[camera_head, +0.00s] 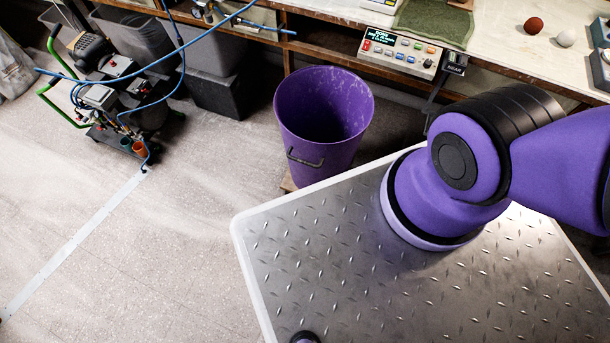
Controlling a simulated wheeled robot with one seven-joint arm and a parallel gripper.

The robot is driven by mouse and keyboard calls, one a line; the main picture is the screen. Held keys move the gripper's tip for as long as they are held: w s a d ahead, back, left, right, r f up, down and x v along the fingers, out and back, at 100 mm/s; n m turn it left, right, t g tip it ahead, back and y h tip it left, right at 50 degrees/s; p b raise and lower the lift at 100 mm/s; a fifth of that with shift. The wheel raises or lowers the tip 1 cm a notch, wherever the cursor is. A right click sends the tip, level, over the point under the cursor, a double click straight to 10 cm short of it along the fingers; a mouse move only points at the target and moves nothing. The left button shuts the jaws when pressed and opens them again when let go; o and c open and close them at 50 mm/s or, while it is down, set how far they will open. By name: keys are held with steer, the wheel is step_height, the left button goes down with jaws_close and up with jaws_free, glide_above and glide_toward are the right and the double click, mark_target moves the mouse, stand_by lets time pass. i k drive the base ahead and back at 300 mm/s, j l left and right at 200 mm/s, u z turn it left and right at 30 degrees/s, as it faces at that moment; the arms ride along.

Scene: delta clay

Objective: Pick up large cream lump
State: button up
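A small-looking, pale cream round lump (566,38) rests on the workbench top (490,50) at the upper right. I cannot tell from this view whether it is the large one. A reddish-brown ball (533,25) lies just to its left, apart from it. My purple arm rises from the metal plate at the right and runs out of the picture at the right edge. My gripper is not in view, so its distance from the lump does not show.
A control box (401,53) with coloured buttons sits at the bench's front edge, near a green cloth (436,22). A purple bin (323,118) stands on the floor before the bench. A compressor cart (115,95) with blue hoses stands upper left. The left floor is clear.

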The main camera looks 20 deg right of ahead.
mark_target(567, 37)
steer(key=z, duration=1.95)
steer(key=i+l+u, duration=0.45)
steer(key=i+l, duration=0.5)
